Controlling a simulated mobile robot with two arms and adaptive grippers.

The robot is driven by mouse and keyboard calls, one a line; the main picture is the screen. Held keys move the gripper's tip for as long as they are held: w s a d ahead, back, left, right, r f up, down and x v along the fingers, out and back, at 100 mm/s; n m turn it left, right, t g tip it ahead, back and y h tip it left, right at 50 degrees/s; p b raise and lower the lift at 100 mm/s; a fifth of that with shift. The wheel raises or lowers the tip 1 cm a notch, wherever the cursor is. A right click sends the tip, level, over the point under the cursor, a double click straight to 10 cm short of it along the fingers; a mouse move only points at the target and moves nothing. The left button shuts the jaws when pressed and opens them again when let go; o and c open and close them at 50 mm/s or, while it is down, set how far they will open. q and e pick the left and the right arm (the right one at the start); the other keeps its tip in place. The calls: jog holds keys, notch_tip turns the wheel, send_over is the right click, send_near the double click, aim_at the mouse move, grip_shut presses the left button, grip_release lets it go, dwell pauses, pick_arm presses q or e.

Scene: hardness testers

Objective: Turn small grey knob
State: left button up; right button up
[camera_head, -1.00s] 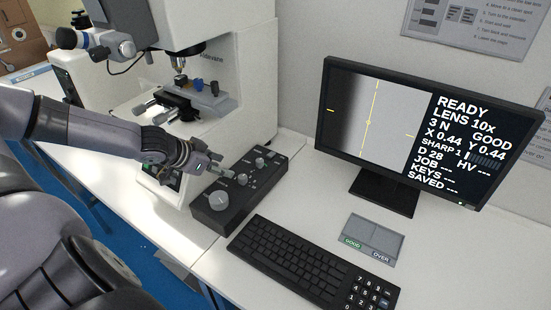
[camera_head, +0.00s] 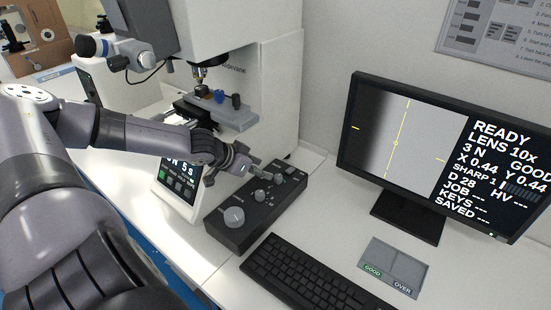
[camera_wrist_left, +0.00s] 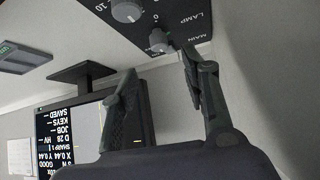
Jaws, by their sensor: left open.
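A black control box (camera_head: 247,238) with grey knobs stands on the table in the head view. A large grey knob (camera_head: 234,216) is at its near end, with smaller knobs farther back. In the left wrist view the small grey knob (camera_wrist_left: 160,41) sits by the MAIN label, beside a bigger dial (camera_wrist_left: 126,11) near the LAMP label. My left gripper (camera_wrist_left: 160,64) is open, its fingers pointing at the panel. One fingertip is close to the small knob; contact is not clear. In the head view the left gripper (camera_head: 256,170) is over the far part of the box. My right gripper is not visible.
The hardness tester (camera_head: 270,95) stands behind the box, its stage (camera_head: 228,114) above my left wrist. A keyboard (camera_head: 305,272) lies in front, right of the box. A monitor (camera_head: 405,145) and a GOOD/OVER tray (camera_head: 394,267) are to the right.

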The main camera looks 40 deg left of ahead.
aim_at(277, 176)
pick_arm(q)
jog(key=x, duration=0.9)
jog(key=shift+p, duration=0.3)
jog(key=shift+c, duration=0.2)
grip_shut()
